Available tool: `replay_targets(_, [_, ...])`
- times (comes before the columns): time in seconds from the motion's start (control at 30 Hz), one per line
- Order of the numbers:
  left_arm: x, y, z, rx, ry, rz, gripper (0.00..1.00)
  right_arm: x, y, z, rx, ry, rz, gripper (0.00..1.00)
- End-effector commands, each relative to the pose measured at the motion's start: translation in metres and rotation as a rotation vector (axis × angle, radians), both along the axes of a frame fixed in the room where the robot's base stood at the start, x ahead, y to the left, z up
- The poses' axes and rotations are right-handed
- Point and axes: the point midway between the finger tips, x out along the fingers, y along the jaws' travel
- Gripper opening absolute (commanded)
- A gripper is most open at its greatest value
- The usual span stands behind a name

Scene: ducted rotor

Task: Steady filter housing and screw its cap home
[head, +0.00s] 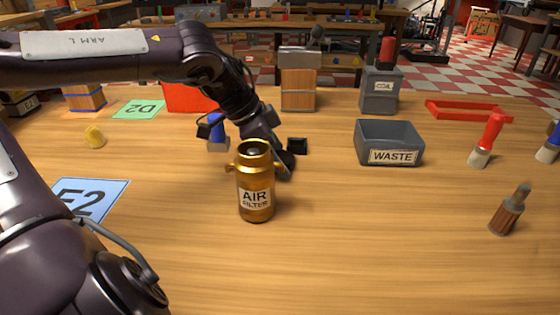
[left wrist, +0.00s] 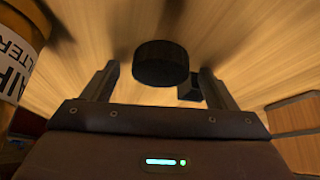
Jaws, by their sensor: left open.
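The gold filter housing (head: 256,208), labelled AIR FILTER, stands upright on the table in the head view, with side lugs near its open top. Part of it shows at the left edge of the left wrist view (left wrist: 22,35). My left gripper (head: 284,166) points down just behind and right of the housing, partly hidden by it. In the left wrist view its two fingers (left wrist: 158,85) are apart. A round black cap (left wrist: 160,62) shows between and beyond the fingertips; I cannot tell whether they touch it. My right gripper is not in view.
A grey WASTE bin (head: 388,140) stands further right. Brushes (head: 488,140) and a brown-handled tool (head: 507,212) are at right.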

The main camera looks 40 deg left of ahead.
Motion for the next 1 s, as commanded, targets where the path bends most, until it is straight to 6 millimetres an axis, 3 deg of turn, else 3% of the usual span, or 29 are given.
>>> replay_targets(0.27, [-0.0001,0.0,0.0002,0.0,0.0,0.0,0.8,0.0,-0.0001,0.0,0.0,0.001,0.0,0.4])
replay_targets(0.67, [-0.0002,0.0001,0.0003,0.0,0.0,0.0,0.29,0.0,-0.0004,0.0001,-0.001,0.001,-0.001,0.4])
replay_targets(1.0, [0.0,0.0003,0.003,0.001,-0.001,0.0,0.28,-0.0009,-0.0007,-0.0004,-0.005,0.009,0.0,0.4])
